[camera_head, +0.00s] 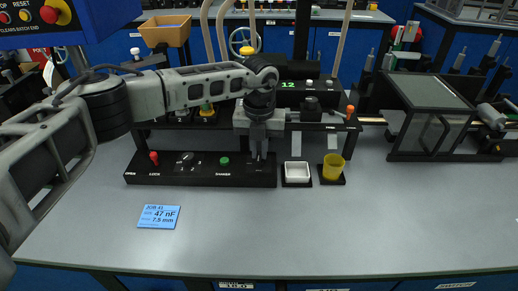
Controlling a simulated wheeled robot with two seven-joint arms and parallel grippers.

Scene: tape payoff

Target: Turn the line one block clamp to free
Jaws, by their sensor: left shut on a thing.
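A low black control block (170,178) stands on the grey table, left of centre. It carries a red knob (153,158), a dark selector knob (187,157) marked 1 and 2, and a green button (224,161). My left gripper (259,156) points straight down over the right end of this block. Its fingers are shut on a small dark part there, which they mostly hide, so I cannot tell how it is turned or read its marking. My right gripper is not in view.
A dark glass-topped box (432,92) stands at the right. A blue card (159,217) lies at front left.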

